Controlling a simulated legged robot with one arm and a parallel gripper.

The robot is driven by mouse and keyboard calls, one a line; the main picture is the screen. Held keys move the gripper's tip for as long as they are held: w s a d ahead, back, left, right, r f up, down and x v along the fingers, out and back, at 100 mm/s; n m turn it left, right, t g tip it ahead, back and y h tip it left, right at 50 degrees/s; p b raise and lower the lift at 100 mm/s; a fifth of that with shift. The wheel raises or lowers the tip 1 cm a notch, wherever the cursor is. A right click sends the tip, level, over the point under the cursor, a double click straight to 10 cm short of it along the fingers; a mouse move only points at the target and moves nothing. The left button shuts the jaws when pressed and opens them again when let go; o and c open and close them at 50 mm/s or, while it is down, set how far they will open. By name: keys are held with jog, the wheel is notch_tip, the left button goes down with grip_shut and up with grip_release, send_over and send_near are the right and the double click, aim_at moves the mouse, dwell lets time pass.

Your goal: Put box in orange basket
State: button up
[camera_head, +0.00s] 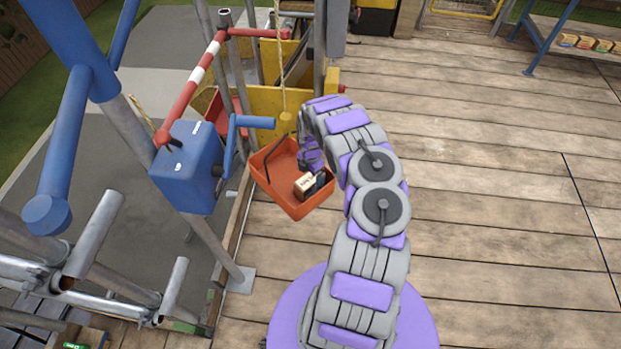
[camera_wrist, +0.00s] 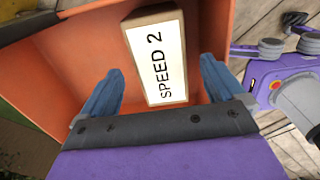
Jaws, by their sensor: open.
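The orange basket (camera_head: 272,178) hangs from a rope, left of my arm, in the head view. The box (camera_head: 305,186) is small and tan with a pale label, and shows at the basket's right side. In the wrist view the box (camera_wrist: 156,57) is inside the orange basket (camera_wrist: 75,55), its label reading "SPEED 2". My gripper (camera_wrist: 160,88) is open, one blue finger on each side of the box's near end, with gaps between fingers and box. In the head view my gripper (camera_head: 318,180) is at the basket, partly hidden by my arm.
A blue winch (camera_head: 187,165) with a crank and a red-and-white bar stand left of the basket, among metal scaffold poles. A rope (camera_head: 281,60) runs up from the basket. More small boxes (camera_head: 585,43) sit on a shelf at the upper right. The wooden deck (camera_head: 500,200) at right is clear.

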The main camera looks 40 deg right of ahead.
notch_tip(320, 180, up, 6)
jog(key=shift+r+p, duration=0.25)
jog(key=shift+p, duration=0.6)
